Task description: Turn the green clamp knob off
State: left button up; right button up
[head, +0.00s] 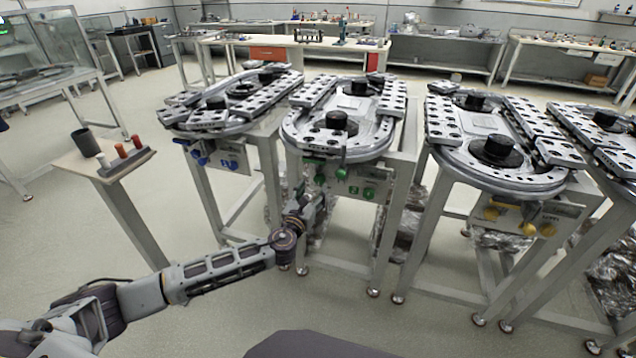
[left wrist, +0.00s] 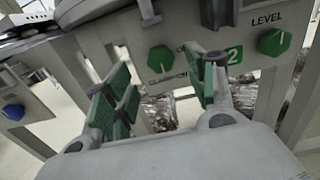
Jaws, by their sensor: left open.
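The green clamp knob (left wrist: 160,59) is a hexagonal knob on the grey front panel, with a white mark on its face and partly covered lettering around it. In the left wrist view it shows between and beyond the fingers of my left gripper (left wrist: 165,80), which is open with green pads and holds nothing. A gap seems to remain between the fingers and the knob. In the head view my left gripper (head: 314,198) is in front of the left part of the green panel, and partly hides it. My right gripper is not in view.
A second green knob, marked LEVEL (left wrist: 273,42), sits to the right, past a green "2" label (left wrist: 235,55). A blue-knob station (head: 228,163) stands left and a yellow-knob station (head: 491,213) right. A small stand (head: 103,166) with a cup is at far left.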

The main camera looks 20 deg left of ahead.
aim_at(318, 180)
pick_arm(q)
jog(key=w+b, duration=0.1)
jog(key=w, duration=0.4)
jog(key=shift+d, duration=0.1)
jog(key=shift+w, duration=0.55)
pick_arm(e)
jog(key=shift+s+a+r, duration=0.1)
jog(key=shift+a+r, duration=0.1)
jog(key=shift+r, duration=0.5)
pick_arm(q)
jog(key=c, duration=1)
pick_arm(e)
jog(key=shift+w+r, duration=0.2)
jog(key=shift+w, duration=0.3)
